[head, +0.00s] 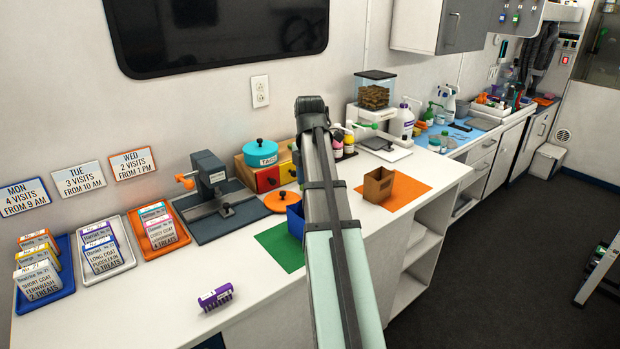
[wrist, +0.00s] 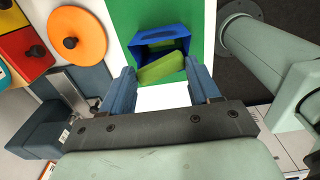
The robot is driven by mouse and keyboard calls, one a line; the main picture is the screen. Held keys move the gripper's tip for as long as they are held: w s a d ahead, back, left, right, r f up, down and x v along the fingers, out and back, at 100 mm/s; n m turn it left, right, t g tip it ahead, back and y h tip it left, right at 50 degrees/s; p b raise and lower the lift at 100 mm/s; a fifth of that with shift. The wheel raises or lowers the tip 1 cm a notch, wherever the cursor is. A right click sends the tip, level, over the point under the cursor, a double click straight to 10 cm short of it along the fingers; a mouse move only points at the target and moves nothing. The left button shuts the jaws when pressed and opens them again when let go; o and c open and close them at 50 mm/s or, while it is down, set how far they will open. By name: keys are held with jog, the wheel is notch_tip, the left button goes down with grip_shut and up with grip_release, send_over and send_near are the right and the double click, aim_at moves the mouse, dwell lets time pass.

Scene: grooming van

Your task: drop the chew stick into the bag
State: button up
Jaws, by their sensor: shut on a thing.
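In the wrist view my gripper (wrist: 158,73) is shut on the green chew stick (wrist: 162,68), which lies slanted between the blue fingertips. A blue open-topped bag (wrist: 158,36) is just beyond the fingertips, and the stick overlaps its near part in the picture. I cannot tell the height between them. In the head view the blue bag (head: 295,220) stands on a green mat (head: 280,248), partly hidden by my arm. My gripper and the stick are hidden there. A brown bag (head: 378,184) stands on an orange mat (head: 405,190) to the right.
A purple brush-like thing (head: 215,297) lies at the counter's front. Left are card trays (head: 158,231) and a grey press-like device (head: 215,190). Behind the blue bag are an orange lid (head: 281,201) and a drawer box (head: 265,176) with a teal pot (head: 261,153).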

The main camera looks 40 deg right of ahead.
notch_tip(320, 180, down, 5)
jog(key=shift+r, duration=0.1)
dwell(0.4)
jog(key=o, duration=1.4)
jog(key=shift+c, duration=0.2)
jog(key=shift+r, duration=3.7)
